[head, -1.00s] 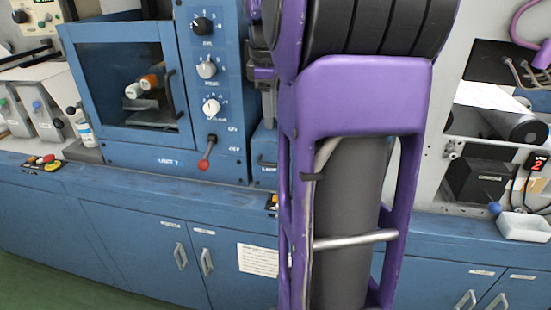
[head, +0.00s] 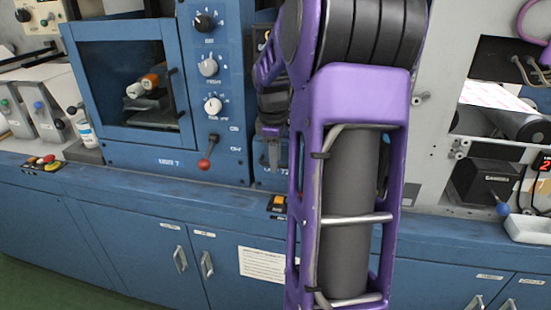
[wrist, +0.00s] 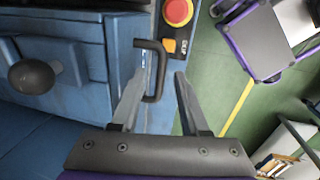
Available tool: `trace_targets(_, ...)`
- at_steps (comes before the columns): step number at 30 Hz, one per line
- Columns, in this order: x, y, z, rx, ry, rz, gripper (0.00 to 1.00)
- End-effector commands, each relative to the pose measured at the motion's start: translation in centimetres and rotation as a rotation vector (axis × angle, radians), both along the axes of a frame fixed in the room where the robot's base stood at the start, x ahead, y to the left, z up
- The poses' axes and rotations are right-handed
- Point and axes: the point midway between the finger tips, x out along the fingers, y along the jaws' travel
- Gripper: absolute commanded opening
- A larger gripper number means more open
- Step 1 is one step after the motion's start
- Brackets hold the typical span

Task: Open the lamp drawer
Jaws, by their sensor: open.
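In the wrist view a dark U-shaped handle (wrist: 160,72) sticks out from a blue front (wrist: 124,58). My gripper (wrist: 160,80) is open, with one finger on each side of the handle's near end. I cannot tell whether either finger touches it. In the head view a narrow blue drawer front with a pale label (head: 264,170) shows at the right of the large blue cabinet, partly hidden by my purple arm. My gripper (head: 271,140) appears in front of it there, its fingertips hard to make out.
A red button (wrist: 178,12) and an orange button (wrist: 169,45) sit close beside the handle. A dark knob (wrist: 32,76) stands at the left. Green floor and a purple-legged stool (wrist: 262,40) lie to the right. The head view shows a blue counter (head: 150,190) with cupboards below.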

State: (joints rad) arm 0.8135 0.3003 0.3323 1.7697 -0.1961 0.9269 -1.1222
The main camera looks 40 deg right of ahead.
Motion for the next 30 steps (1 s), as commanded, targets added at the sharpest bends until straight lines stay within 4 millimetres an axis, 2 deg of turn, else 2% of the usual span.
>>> trace_targets(4, 0.0, 0.0, 0.02, 0.0, 0.0, 0.0, 0.43)
trace_targets(11, 0.0, 0.0, 0.03, 0.0, 0.0, 0.0, 0.02)
trace_targets(12, 0.0, 0.0, 0.03, 0.0, 0.0, 0.0, 0.0)
trace_targets(30, 0.0, 0.0, 0.06, 0.0, 0.0, 0.0, 0.0)
